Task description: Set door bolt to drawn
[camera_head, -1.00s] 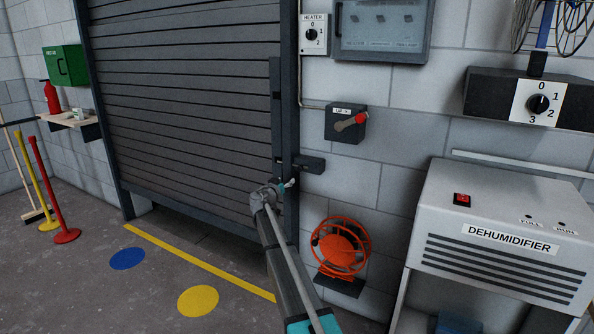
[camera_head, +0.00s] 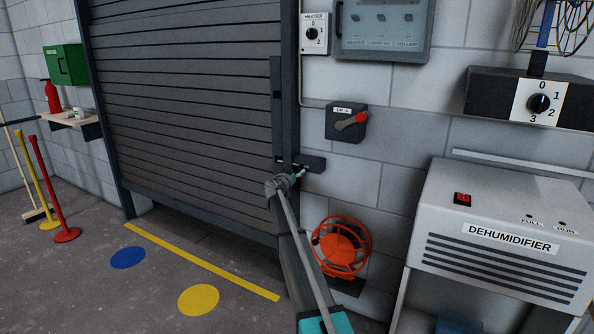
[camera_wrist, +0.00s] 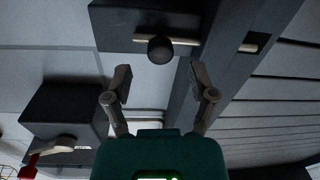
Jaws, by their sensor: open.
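The door bolt (camera_head: 312,163) is a dark housing on the wall at the right edge of the roller door, below the lever box. In the wrist view its dark block (camera_wrist: 130,28) is at the top, with a pale rod and a round dark knob (camera_wrist: 160,50). A pale piece also shows in a slot of the door rail, to the right of the knob. My gripper (camera_wrist: 160,78) is open, its two fingers apart, with the knob just beyond and between the tips. In the head view my gripper (camera_head: 297,176) is just below the bolt; its fingers are small there.
The lever box (camera_head: 346,123) with a red-tipped handle is above the bolt, and it also shows in the wrist view (camera_wrist: 65,115). An orange hose reel (camera_head: 340,248) is below, beside my arm. The dehumidifier (camera_head: 500,235) stands to the right.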

